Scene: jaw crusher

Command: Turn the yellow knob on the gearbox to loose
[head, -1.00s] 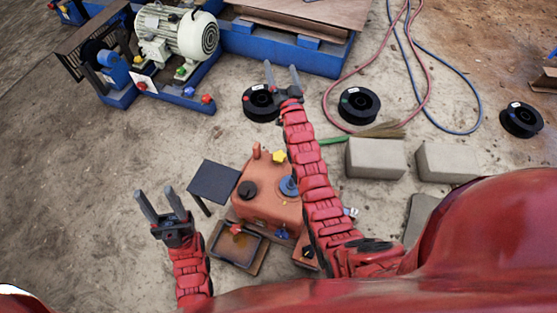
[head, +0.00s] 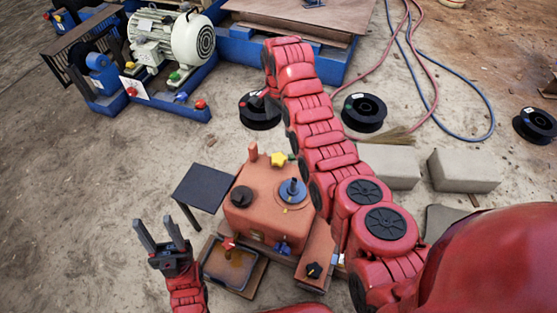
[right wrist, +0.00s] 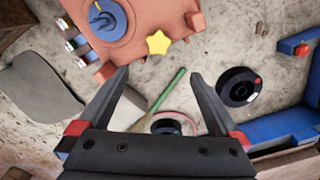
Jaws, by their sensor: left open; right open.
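The gearbox (head: 250,217) is an orange box on the ground at the middle of the head view. The yellow knob (head: 279,159), star-shaped, sits at its far edge. In the right wrist view the yellow knob (right wrist: 158,42) shows ahead of my right gripper (right wrist: 160,73), beside the orange gearbox body (right wrist: 158,12). My right gripper is open, with nothing between its fingers, and apart from the knob. My left gripper (head: 156,221) is open and empty, to the left of the gearbox.
A black plate (head: 202,186) stands left of the gearbox and a tray (head: 229,265) lies in front. Black reels (head: 363,112), concrete blocks (head: 464,170) and hoses (head: 480,95) lie right. A motor (head: 190,38) stands at the back left.

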